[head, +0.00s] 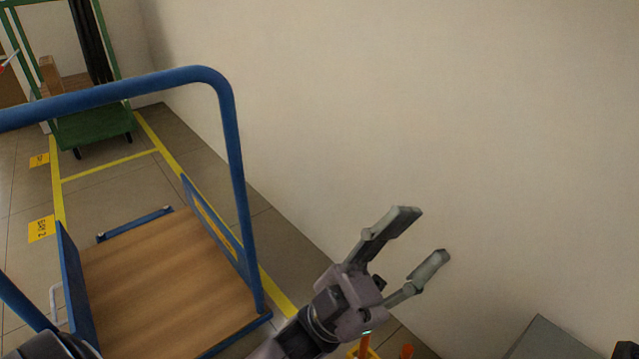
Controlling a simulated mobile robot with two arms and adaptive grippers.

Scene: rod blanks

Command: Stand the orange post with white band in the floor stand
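My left gripper (430,233) is raised in front of the pale wall, right of centre in the head view. Its two fingers are spread apart with nothing between them. Below it, at the bottom edge, an orange upright piece (365,346) stands by something yellow, and a second orange piece (406,352) shows to its right. Both are cut off by the frame, and no white band shows on them, so I cannot tell whether either is the post. I cannot make out the floor stand. My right gripper is not in view.
A blue-framed cart (165,285) with a bare wooden deck stands at left. A green cart (95,130) stands farther back. Yellow lines (110,166) mark the tiled floor. A grey box-like thing (548,340) is at lower right. The wall (420,110) closes off the right side.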

